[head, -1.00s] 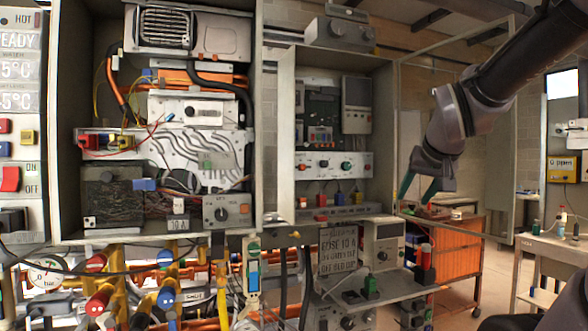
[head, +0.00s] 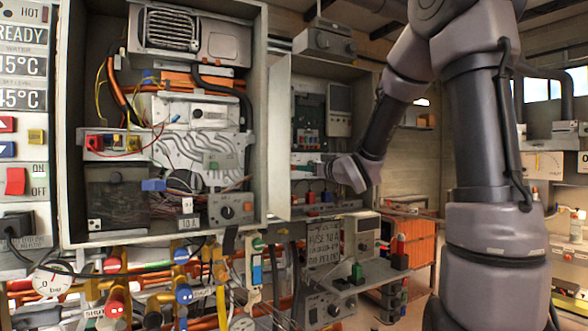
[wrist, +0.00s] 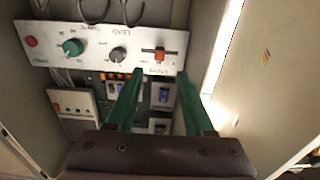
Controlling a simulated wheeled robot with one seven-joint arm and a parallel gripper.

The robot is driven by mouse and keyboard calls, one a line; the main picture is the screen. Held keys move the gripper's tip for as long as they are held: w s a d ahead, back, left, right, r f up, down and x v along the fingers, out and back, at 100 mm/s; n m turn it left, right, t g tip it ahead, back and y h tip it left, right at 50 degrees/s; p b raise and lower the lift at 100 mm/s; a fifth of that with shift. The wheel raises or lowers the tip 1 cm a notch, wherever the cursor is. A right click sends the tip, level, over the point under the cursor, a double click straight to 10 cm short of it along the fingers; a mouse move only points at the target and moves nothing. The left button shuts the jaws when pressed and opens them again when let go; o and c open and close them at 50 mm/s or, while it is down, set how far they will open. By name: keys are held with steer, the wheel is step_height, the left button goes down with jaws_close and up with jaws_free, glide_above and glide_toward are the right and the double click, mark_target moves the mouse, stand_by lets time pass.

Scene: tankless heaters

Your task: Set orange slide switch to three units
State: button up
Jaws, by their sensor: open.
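The orange slide switch (wrist: 160,54) sits in a horizontal slot at the right end of a white control panel (wrist: 100,62) in the wrist view. Small marks near it are too blurred to read. My gripper (wrist: 156,82) is open, with two green fingers apart and nothing between them. Its tips show just below the slide switch in the picture, and I see no clear contact. In the head view my gripper (head: 318,168) is in front of the same panel inside the open right cabinet (head: 278,110), and the slide switch cannot be made out.
On the panel are a grey knob (wrist: 118,54), a green knob (wrist: 73,47) and a red button (wrist: 31,41). A bright cabinet edge (wrist: 224,45) stands close on the right in the wrist view. A heater cabinet (head: 70,130) and pipes fill the left side of the head view.

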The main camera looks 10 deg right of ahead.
mark_target(294, 167)
steer(key=x, duration=0.8)
steer(key=shift+w, duration=0.1)
jaws_close()
steer(key=shift+d+f, duration=0.1)
stand_by(1.1)
